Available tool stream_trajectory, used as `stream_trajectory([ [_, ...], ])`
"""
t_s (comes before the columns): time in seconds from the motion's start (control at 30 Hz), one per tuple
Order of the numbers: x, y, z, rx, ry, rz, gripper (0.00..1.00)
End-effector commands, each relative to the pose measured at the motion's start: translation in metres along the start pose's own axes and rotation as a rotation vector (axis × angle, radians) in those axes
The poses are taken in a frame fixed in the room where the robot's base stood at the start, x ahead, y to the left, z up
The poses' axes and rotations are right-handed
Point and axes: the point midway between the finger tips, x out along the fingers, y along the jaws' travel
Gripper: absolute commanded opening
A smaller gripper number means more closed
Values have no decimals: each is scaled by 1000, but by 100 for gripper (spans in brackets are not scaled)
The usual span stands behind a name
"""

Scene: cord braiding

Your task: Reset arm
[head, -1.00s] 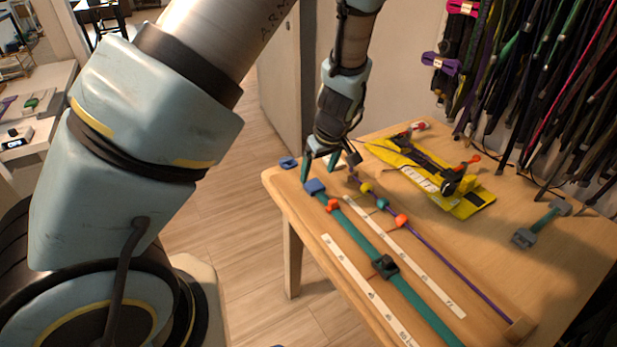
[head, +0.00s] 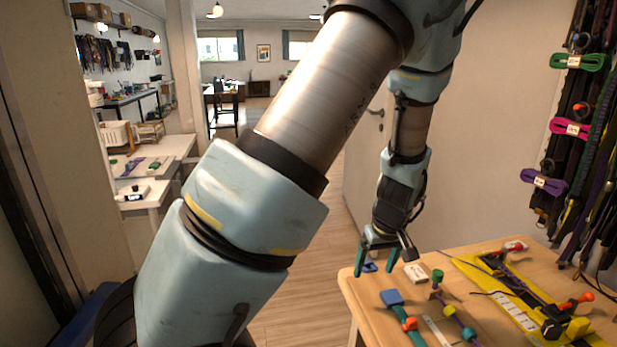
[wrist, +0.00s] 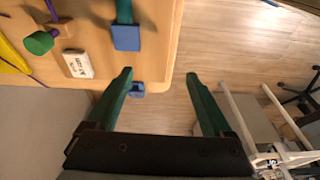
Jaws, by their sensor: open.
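My gripper (head: 374,268) is open and empty, its green fingers pointing down at the left end of the wooden table (head: 368,301). In the wrist view my gripper (wrist: 160,85) has its fingers wide apart. A small blue block (wrist: 137,89) lies near the left finger at the table's edge, and floor shows between the fingers. A blue clamp (head: 391,297) on the teal cord (head: 413,334) is apart from the gripper. My arm crosses the middle of the head view.
A white labelled block (head: 416,273), a green knob (head: 437,275) and a yellow tray (head: 480,277) lie on the table. Cords hang on the right wall (head: 590,150). Another white table (head: 150,180) stands at left, with open floor (head: 335,240) between.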

Motion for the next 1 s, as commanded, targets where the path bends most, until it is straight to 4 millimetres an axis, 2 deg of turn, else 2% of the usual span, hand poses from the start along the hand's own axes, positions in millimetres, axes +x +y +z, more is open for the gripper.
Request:
stream_trajectory([
  [0.03,-9,-21,-11,-6,-20,6,85],
  [0.27,-46,-107,-30,64,-85,38,85],
  [0.4,-69,-157,-31,119,-97,59,85],
  [0.6,-95,-216,-21,200,-92,72,85],
  [0.7,-103,-234,-15,230,-88,71,85],
  [0.8,-107,-243,-11,252,-87,69,85],
  [1.0,-109,-247,-9,263,-86,68,85],
])
